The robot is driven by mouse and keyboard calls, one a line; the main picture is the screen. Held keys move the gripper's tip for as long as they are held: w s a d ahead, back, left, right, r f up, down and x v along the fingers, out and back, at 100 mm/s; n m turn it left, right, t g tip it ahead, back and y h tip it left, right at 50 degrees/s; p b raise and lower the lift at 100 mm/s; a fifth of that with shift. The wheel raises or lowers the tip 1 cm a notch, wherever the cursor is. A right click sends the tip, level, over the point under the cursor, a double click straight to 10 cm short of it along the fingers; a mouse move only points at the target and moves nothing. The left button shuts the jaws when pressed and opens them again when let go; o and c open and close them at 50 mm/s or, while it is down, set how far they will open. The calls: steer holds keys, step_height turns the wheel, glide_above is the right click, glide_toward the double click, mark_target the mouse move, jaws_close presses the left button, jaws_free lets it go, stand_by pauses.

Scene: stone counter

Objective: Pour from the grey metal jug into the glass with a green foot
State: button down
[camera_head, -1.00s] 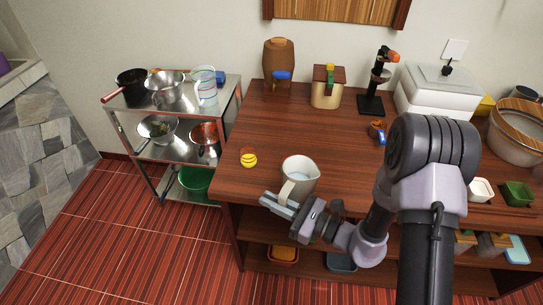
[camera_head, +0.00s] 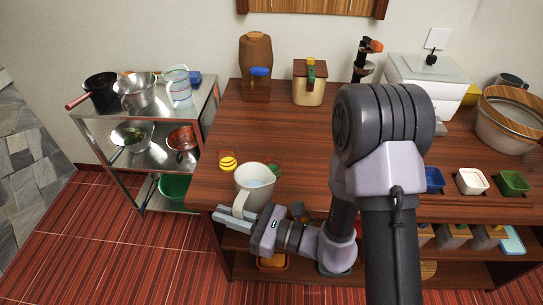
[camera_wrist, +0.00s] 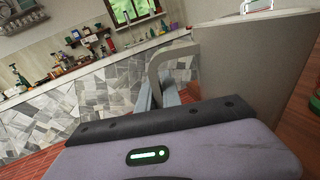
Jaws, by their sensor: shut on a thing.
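The pale grey jug (camera_head: 257,190) is roughly upright at the front left edge of the counter, and fills the right of the wrist view (camera_wrist: 255,65). My gripper (camera_head: 234,217) is shut on its handle, which shows in the wrist view between the fingers (camera_wrist: 165,92). A pale bluish surface shows inside the jug. A small green thing (camera_head: 275,170) peeks out behind the jug's right side; it may be the green foot of the glass, but the jug hides most of it. A small glass with yellow bands (camera_head: 228,161) stands left of the jug.
A brown barrel (camera_head: 256,60), a tan canister (camera_head: 309,85) and a white box (camera_head: 432,80) stand at the back. Small blue, white (camera_head: 472,182) and green (camera_head: 513,182) bowls sit at the right. A steel cart (camera_head: 150,110) with pots stands left. The counter's middle is mostly clear.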

mark_target(243, 188)
steer(key=shift+w+d+r+m, duration=0.25)
steer(key=shift+w+r+m, duration=0.6)
steer(key=shift+r+m, duration=0.3)
steer(key=shift+w+d+r+m, duration=0.25)
steer(key=shift+w+r+m, duration=0.65)
steer(key=shift+m, duration=0.35)
steer(key=shift+w+d+r+m+p, duration=0.2)
steer(key=shift+w+r+m+p, duration=0.45)
steer(key=shift+p, duration=0.4)
steer(key=shift+f, duration=0.2)
steer(key=shift+m, duration=0.25)
steer(key=shift+w+d+r+m+p, duration=0.2)
steer(key=shift+w+r+m+p, duration=0.15)
steer(key=shift+w+m+p, duration=0.45)
steer(key=shift+w+d+r+m+p, duration=0.15)
steer(key=shift+r+m+p, duration=0.35)
steer(key=shift+p, duration=0.35)
steer(key=shift+w+r+m+p, duration=0.15)
steer(key=shift+r+m+p, duration=0.15)
steer(key=shift+r+p, duration=0.4)
